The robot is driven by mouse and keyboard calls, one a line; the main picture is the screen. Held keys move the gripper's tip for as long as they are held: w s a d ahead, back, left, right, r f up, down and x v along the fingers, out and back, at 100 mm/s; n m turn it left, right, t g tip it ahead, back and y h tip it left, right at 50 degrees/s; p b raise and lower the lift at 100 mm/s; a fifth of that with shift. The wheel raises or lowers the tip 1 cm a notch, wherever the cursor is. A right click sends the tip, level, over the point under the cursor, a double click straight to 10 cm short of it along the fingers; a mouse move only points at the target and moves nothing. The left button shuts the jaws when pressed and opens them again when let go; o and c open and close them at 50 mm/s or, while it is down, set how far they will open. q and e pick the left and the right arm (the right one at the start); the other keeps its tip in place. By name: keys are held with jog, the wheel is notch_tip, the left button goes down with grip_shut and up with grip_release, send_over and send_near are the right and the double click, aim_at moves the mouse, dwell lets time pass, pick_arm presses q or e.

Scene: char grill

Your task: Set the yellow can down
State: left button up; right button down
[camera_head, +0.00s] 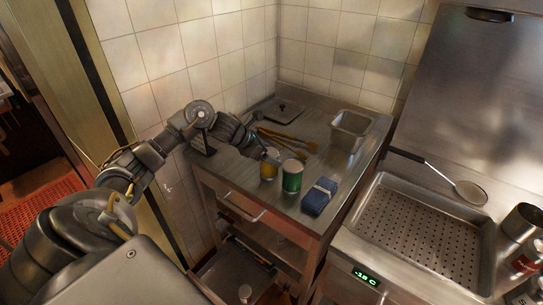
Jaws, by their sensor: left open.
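The yellow can (268,170) stands upright on the steel counter (235,172), near its front edge. A green can (292,176) stands just right of it. My left gripper (270,154) is open at the yellow can's top, on its far left side. The fingers are small in the picture, and I cannot tell whether they touch the can. My right gripper is not in view.
A folded blue cloth (319,196) lies right of the green can. Wooden-handled brushes (285,138) lie behind the cans. A steel container (350,130) stands at the back right. A perforated basin (420,228) and a ladle (468,191) are further right.

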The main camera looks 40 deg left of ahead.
pick_arm(q)
jog(key=b+v, duration=0.2)
jog(key=v, duration=0.8)
jog(key=shift+s, duration=0.15)
